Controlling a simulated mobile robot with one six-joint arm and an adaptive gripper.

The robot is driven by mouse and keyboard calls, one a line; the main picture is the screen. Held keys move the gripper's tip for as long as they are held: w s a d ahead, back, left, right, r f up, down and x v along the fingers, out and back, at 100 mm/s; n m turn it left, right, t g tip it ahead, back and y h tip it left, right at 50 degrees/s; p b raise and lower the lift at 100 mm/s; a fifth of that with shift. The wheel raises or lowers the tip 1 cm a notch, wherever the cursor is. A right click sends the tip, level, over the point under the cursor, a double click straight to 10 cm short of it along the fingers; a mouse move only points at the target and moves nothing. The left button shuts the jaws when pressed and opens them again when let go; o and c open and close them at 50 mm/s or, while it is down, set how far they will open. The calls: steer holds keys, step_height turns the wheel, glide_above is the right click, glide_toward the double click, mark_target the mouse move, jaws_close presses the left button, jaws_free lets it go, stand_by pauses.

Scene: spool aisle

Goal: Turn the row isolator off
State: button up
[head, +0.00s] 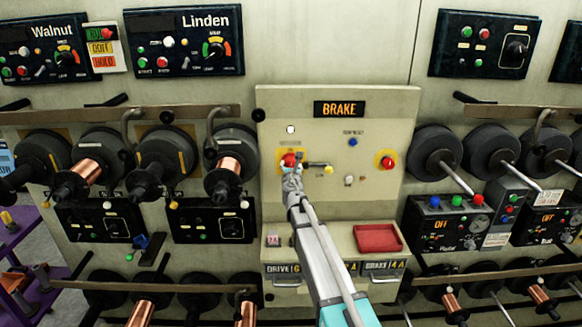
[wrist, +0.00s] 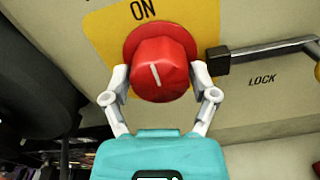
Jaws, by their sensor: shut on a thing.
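The row isolator is a red rotary knob (wrist: 158,70) on a yellow plate (wrist: 98,32), with ON printed above it in the wrist view. A white line on the knob points up and slightly left, towards ON. In the head view the knob (head: 289,160) is on the left of the cream panel under the BRAKE sign. My gripper (wrist: 160,82) is shut on the knob, one finger on each side. In the head view my gripper (head: 290,170) partly hides the knob and its plate.
A metal bar with a black end (wrist: 262,54) sticks out right of the knob, above the word LOCK. Another red button (head: 387,162) is on the panel's right. A red tray (head: 378,238) lies on the ledge below. Spools (head: 230,165) crowd the left side.

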steer(key=shift+m, duration=0.3)
steer(key=m, duration=0.3)
steer(key=shift+m, duration=0.3)
steer(key=m, duration=0.4)
steer(key=shift+m, duration=0.3)
steer(key=m, duration=0.8)
steer(key=shift+m, duration=0.4)
steer(key=o, duration=1)
steer(key=shift+f, duration=0.1)
steer(key=shift+s, duration=0.15)
